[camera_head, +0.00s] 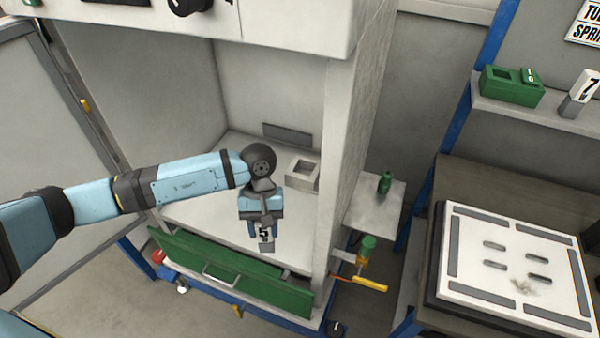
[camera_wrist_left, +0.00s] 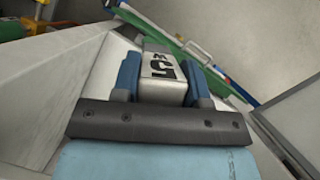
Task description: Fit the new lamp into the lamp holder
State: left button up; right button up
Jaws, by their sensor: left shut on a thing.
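My left gripper (camera_head: 262,228) is shut on a white and grey block marked "5 W" (camera_head: 266,240), seemingly a lamp. It is over the front part of the cabinet floor. In the left wrist view the block (camera_wrist_left: 162,78) sits between the two blue fingers, its label facing the camera. A pale box with a square opening (camera_head: 300,182), perhaps the lamp holder, stands on the cabinet floor behind and right of the gripper. A similar block marked "7" (camera_head: 580,92) stands on the right shelf. I cannot tell which block is the new lamp. My right gripper is not in view.
The cabinet's side wall (camera_head: 345,130) rises right of the pale box. A green flap with a handle (camera_head: 225,272) hangs at the front. A green box with an opening (camera_head: 511,86) is on the shelf. A white slotted plate (camera_head: 515,265) lies at right.

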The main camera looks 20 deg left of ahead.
pick_arm(q)
jog(key=r+n, duration=0.1)
jog(key=n, duration=0.1)
jog(key=d+r+n+t+h, duration=0.1)
jog(key=r+n, duration=0.1)
jog(key=r+n+h+b, duration=0.1)
jog(key=n, duration=0.1)
jog(key=shift+w+d+r+n+t, duration=0.15)
jog(key=shift+w+r+n+t, duration=0.15)
jog(key=shift+w+r, duration=0.1)
jog(key=s+d+r+n+t+y+b, duration=0.2)
jog(key=s+r+n+t, duration=0.15)
jog(key=r+n, duration=0.65)
jog(key=s+d+r+n+t+y+b, duration=0.2)
jog(key=r+n+t, duration=0.3)
jog(key=n, duration=0.9)
jog(key=w+f+g+b, duration=0.1)
jog(key=w+f, duration=0.2)
jog(key=w, duration=1.5)
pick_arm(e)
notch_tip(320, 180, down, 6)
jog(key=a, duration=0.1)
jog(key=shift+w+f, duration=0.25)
pick_arm(q)
jog(key=shift+s, duration=0.1)
